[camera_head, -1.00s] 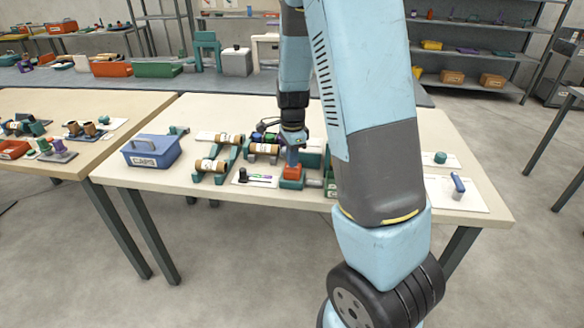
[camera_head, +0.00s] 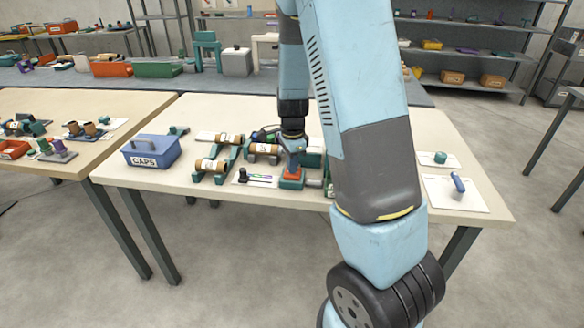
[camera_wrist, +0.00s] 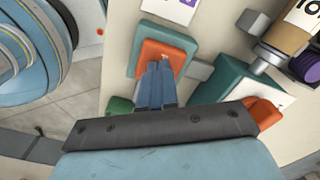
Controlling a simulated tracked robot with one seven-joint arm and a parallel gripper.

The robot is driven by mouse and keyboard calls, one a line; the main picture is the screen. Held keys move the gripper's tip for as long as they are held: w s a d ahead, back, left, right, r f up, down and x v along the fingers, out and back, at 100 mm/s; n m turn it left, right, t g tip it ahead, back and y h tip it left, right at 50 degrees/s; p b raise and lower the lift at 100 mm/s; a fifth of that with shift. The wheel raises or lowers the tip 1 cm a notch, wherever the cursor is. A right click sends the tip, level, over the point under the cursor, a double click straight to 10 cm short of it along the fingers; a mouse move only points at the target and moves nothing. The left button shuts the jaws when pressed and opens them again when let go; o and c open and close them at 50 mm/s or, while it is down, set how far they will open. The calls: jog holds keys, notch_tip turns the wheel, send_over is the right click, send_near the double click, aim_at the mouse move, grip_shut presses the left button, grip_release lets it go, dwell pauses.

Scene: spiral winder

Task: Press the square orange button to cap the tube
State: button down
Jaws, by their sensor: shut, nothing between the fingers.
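The square orange button (camera_head: 291,179) sits on a green base (camera_head: 290,185) near the table's front edge. In the wrist view the orange button (camera_wrist: 172,48) is partly hidden by my fingers. My gripper (camera_head: 292,168) is shut and empty, pointing down with its tips over the button. In the wrist view my gripper (camera_wrist: 160,68) overlaps the button and looks in contact, but how far it is pressed I cannot tell. A brown tube (camera_head: 262,149) lies behind the button. A brown labelled tube (camera_wrist: 292,22) also shows in the wrist view, with a purple part (camera_wrist: 306,66) near it.
A blue CAPS bin (camera_head: 155,152) stands at the table's left. Other brown tubes lie on green holders (camera_head: 222,170) left of the button. A white card (camera_head: 252,177) lies beside it. White plates with a green knob (camera_head: 440,157) and a blue handle (camera_head: 458,184) lie right.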

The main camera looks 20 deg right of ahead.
jog(key=shift+f, duration=0.15)
jog(key=shift+r, duration=4.05)
jog(key=s+a+r+n+t, duration=0.1)
jog(key=s+r+n+t, duration=0.1)
jog(key=s+r+n, duration=0.7)
jog(key=s+a+r+n+t, duration=0.2)
jog(key=s+r+n, duration=0.7)
jog(key=s, duration=0.6)
jog(key=shift+s+a+r+t, duration=0.25)
jog(key=shift+r+t, duration=0.55)
jog(key=shift+r, duration=0.4)
